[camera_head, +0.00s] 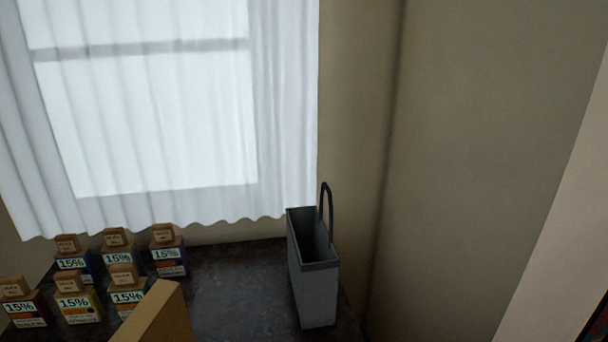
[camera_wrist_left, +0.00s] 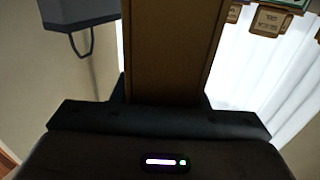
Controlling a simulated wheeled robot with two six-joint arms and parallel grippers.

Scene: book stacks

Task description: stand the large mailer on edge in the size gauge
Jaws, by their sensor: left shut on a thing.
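The large mailer (camera_head: 155,316), a tan-brown flat piece, rises into the bottom of the head view, tilted, with its narrow edge showing. It also fills the upper middle of the left wrist view (camera_wrist_left: 170,45). My left gripper (camera_wrist_left: 161,92) is shut on the mailer, a dark finger on each side of it. The grey, narrow, open-topped box with a dark arched handle, which appears to be the size gauge (camera_head: 318,296), stands upright right of the mailer and apart from it. Its opening looks empty. Part of it shows upper left in the wrist view (camera_wrist_left: 85,10). My right gripper is not in view.
Several small boxes marked 15% (camera_head: 78,303), with small brown blocks on top, stand in rows at the left. The dark tabletop (camera_head: 235,285) is clear between them and the gauge. A white curtain (camera_head: 285,120) hangs behind, and a beige wall (camera_head: 480,150) is at the right.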

